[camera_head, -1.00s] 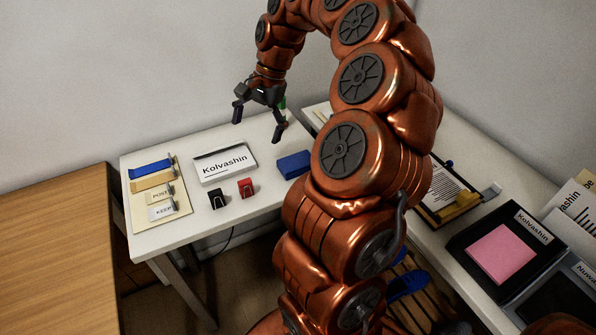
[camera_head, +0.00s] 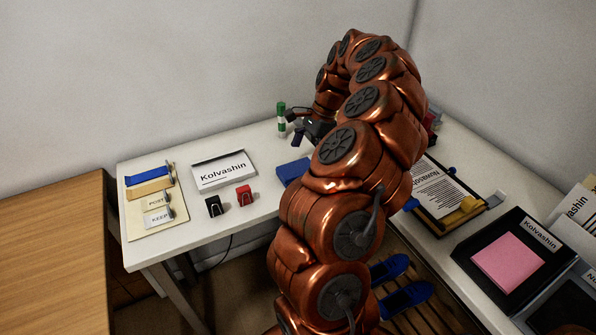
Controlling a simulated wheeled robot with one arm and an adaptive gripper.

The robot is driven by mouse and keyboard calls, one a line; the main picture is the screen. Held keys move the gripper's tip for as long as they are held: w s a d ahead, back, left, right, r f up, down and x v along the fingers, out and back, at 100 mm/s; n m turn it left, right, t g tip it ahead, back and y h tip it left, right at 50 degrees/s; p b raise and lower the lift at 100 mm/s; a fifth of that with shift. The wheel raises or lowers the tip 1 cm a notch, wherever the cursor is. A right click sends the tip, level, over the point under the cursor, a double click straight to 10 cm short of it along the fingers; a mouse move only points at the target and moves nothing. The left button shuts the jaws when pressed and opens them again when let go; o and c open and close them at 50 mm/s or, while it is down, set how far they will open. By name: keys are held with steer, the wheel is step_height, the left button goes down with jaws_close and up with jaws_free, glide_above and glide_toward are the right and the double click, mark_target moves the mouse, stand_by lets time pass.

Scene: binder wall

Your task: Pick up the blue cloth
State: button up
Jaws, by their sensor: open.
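The blue cloth (camera_head: 291,172) looks like a flat, folded blue block on the white desk, right of the Kolvashin sign. My arm hides its right end. My gripper (camera_head: 307,136) is open and low over the desk, behind and slightly right of the cloth in the picture. One dark finger shows clearly; the other is largely hidden by my arm. I see nothing held, and the gripper looks apart from the cloth.
A green-and-white cylinder (camera_head: 281,119) stands left of my gripper. A black clip (camera_head: 214,206) and a red clip (camera_head: 244,196) sit before the Kolvashin sign (camera_head: 223,171). A board with labelled strips (camera_head: 140,215) lies at left. A clipboard (camera_head: 440,192) lies right of my arm.

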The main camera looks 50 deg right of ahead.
mark_target(298, 168)
steer(key=shift+p+x, duration=0.3)
steer(key=shift+x, duration=1.9)
steer(key=shift+w, duration=0.1)
steer(key=c, duration=1.1)
steer(key=shift+r+b, duration=0.3)
steer(key=shift+r, duration=1.5)
steer(key=s+a+b, duration=0.1)
steer(key=s+a, duration=0.2)
steer(key=a, duration=0.4)
steer(key=s+a+r+b, duration=0.1)
steer(key=s+a, duration=0.1)
steer(key=a, duration=0.5)
steer(key=shift+s+a+r, duration=0.2)
steer(key=shift+s+a, duration=0.2)
